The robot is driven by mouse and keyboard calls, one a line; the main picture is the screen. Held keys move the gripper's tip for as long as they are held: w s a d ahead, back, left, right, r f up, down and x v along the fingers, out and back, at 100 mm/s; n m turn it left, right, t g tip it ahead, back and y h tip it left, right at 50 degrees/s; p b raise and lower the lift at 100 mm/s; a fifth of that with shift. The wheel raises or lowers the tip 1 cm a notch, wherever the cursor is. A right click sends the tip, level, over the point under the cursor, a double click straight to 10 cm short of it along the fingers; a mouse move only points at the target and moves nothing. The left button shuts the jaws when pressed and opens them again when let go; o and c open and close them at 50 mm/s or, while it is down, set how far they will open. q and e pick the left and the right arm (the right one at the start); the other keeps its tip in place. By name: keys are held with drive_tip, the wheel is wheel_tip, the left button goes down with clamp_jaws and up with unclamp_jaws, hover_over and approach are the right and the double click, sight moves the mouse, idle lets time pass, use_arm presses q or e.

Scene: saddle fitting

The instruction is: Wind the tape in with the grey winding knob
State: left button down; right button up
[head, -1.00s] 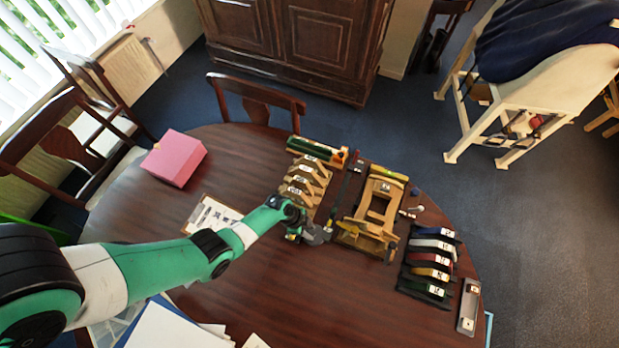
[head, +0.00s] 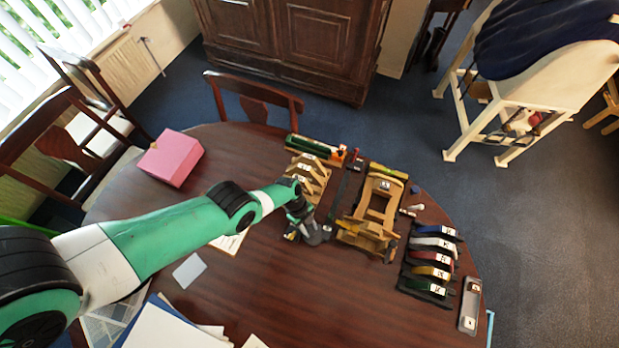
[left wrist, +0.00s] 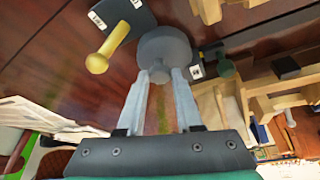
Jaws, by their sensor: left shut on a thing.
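My left gripper (head: 319,238) is at the left side of the wooden frame (head: 376,212) on the table. In the left wrist view its two fingers (left wrist: 163,84) are shut on the grey winding knob (left wrist: 165,48), a round grey disc just beyond the fingertips. A yellow knob (left wrist: 97,63) on a dark labelled block stands to the left in that view, apart from the fingers. I cannot make out the tape. In the head view the grey knob is too small to tell from the gripper. My right gripper is in neither view.
Stepped wooden blocks (head: 308,177) stand behind the gripper. A rack of coloured, labelled pieces (head: 432,259) and a grey tray (head: 469,305) lie to the right. A pink box (head: 171,158) is at the back left; papers (head: 175,328) lie in front. The table's middle front is bare.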

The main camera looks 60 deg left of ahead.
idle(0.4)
use_arm(q)
drive_tip(key=c, duration=0.6)
unclamp_jaws()
drive_tip(key=shift+r, duration=0.15)
drive_tip(key=p+v, duration=0.9)
drive_tip(key=v, duration=0.2)
drive_tip(key=shift+s+r+p, duration=0.1)
drive_tip(key=shift+r+p, duration=0.15)
drive_tip(key=shift+p, duration=0.15)
